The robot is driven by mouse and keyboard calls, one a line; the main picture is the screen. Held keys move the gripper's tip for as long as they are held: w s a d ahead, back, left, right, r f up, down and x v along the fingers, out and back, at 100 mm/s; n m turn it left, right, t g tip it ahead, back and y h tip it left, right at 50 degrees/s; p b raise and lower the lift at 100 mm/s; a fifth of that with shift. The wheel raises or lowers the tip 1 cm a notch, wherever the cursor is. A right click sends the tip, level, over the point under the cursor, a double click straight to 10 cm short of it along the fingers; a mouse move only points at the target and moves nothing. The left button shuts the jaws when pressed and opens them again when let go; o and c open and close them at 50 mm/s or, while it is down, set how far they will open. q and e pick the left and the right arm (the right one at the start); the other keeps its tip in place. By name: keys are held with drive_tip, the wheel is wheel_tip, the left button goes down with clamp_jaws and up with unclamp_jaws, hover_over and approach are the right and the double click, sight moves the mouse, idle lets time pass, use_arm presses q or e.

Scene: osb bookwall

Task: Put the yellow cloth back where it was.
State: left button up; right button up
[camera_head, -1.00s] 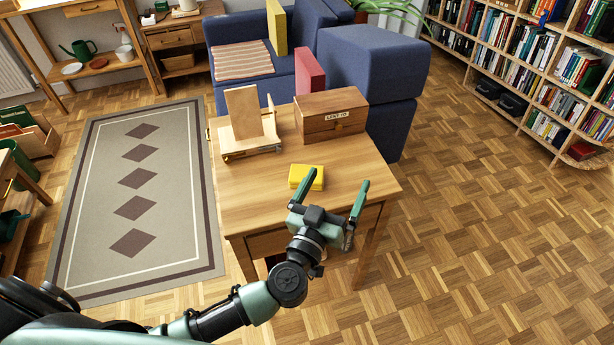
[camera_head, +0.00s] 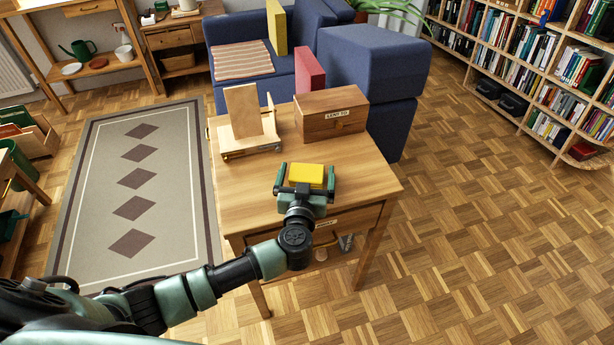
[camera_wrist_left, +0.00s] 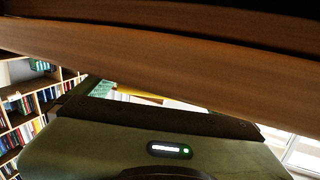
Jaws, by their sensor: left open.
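The yellow cloth (camera_head: 306,173) is a folded block near the front edge of the wooden table (camera_head: 240,190). My left gripper (camera_head: 305,180) is open, its green fingers on either side of the cloth in the head view. I cannot tell whether they touch it or how high they are above the tabletop. The left wrist view shows mostly my gripper body and brown wood close above it. My right gripper is in neither view.
A wooden box with a label (camera_head: 331,116) and a wooden stand (camera_head: 246,116) are at the back of the table. Blue armchair seating (camera_head: 372,70) stands behind it. The tabletop's left front and right front are clear.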

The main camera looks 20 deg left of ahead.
use_arm(q)
drive_tip(key=shift+r, duration=0.1)
drive_tip(key=c, duration=1.4)
